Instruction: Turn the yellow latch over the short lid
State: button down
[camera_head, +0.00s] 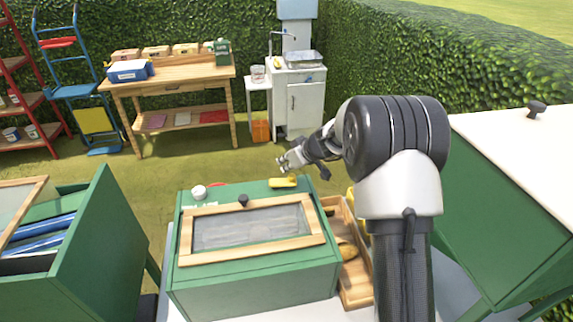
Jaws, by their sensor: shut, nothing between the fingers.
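A green box (255,288) stands in the middle foreground of the head view. Its wood-framed lid (248,227) with a clear pane and a black knob lies shut on top. A yellow latch (283,182) is on the box's back edge, to the right of the knob. My gripper (281,162) is shut and empty, just behind and above the latch. Whether its fingertips touch the latch is hard to tell at this size. A white round knob (199,191) is at the box's back left corner.
A wooden tray (355,290) with yellow-brown items is right of the box, partly behind my arm. Another green box (95,225) stands left, and a large green one with a white top (515,148) stands right. A workbench (170,78) and white sink cabinet (298,100) are behind.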

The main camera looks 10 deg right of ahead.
jog(key=v, duration=1.2)
